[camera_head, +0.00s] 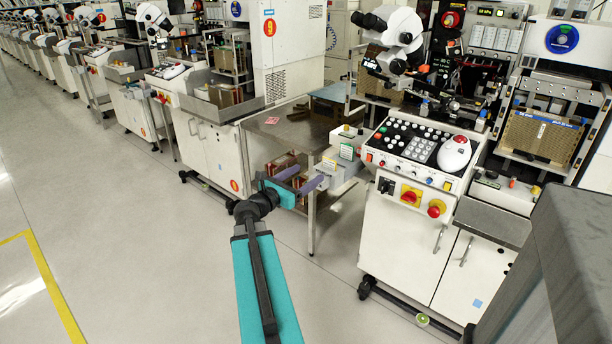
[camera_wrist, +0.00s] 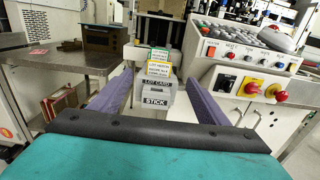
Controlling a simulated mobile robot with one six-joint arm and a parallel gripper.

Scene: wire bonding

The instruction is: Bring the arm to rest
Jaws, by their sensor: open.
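My gripper (camera_head: 311,173) is open, with its two purple fingers spread apart and pointing toward the machines. In the wrist view the fingers (camera_wrist: 158,84) stand left and right of a grey card holder, with gaps on both sides. Nothing is gripped between them. The grey card holder (camera_wrist: 157,91) is labelled LOT CARD and STICK and has yellow and green cards standing in it. In the head view the holder (camera_head: 336,176) sits just beyond my fingertips, beside the machine's control panel. My teal arm reaches forward from the bottom of the head view.
A control console (camera_head: 430,150) with red and yellow knobs stands close on the right. A steel table (camera_head: 285,130) with a lower shelf of brown magazines is at left of the holder. A row of machines runs to the far left. Open floor (camera_head: 120,230) lies at left.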

